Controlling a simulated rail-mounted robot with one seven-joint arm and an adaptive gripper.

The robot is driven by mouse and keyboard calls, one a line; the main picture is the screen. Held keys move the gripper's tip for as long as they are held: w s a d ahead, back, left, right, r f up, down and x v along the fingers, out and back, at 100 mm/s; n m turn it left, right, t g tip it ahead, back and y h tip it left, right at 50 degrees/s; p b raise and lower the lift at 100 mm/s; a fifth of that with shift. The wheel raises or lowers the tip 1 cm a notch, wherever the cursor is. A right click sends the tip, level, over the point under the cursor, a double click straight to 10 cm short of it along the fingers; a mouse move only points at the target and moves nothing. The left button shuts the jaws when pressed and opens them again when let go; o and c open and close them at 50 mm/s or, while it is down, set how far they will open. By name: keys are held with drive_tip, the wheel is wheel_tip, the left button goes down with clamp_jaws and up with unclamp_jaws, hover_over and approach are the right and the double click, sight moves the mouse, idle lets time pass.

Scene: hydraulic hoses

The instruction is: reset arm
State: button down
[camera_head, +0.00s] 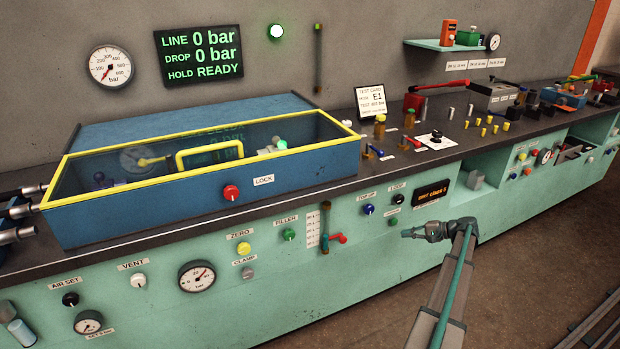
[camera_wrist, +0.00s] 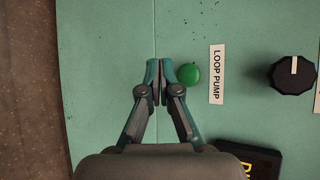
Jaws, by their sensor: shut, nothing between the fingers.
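My gripper (camera_head: 408,233) is in front of the green bench front, below the black knob (camera_head: 398,198) and the dark amber-lettered display (camera_head: 431,193). Its fingers point left in the head view. In the wrist view my gripper (camera_wrist: 160,66) has its two fingertips together with nothing between them. A round green button (camera_wrist: 189,74) lies just right of the fingertips there, beside the LOOP PUMP label (camera_wrist: 216,75). Whether the fingertips touch the button or panel I cannot tell. My arm reaches up from the bottom of the head view.
A blue test box (camera_head: 150,205) with a yellow-framed window stands on the dark benchtop (camera_head: 345,183). The wall screen (camera_head: 199,54) reads 0 bar, 0 bar and HOLD READY. The floor (camera_head: 540,250) in front is clear.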

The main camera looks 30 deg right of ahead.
drive_tip(key=s+a+f+g+h, duration=0.2)
drive_tip(key=s+a+f+g, duration=0.15)
drive_tip(key=a+f, duration=0.4)
drive_tip(key=s+a+f+n+g+p, duration=0.15)
drive_tip(key=a+f, duration=0.25)
drive_tip(key=a, duration=0.6)
drive_tip(key=s+a+f+n+g+p, duration=0.1)
drive_tip(key=s+a+f+n+g, duration=0.2)
drive_tip(key=a, duration=0.7)
drive_tip(key=s+a+f+n+g+p, duration=0.15)
drive_tip(key=a+f, duration=0.35)
drive_tip(key=a, duration=0.6)
drive_tip(key=s+a+r+n+g+h+p, duration=0.2)
drive_tip(key=s+a+n+g+h+p, duration=0.2)
drive_tip(key=s+a, duration=2)
drive_tip(key=a+n+g+p, duration=0.3)
drive_tip(key=a+n+g, duration=0.1)
drive_tip(key=n, duration=0.1)
drive_tip(key=shift+s+r+h, duration=0.15)
drive_tip(key=shift+s+h, duration=0.05)
drive_tip(key=shift+h, duration=0.2)
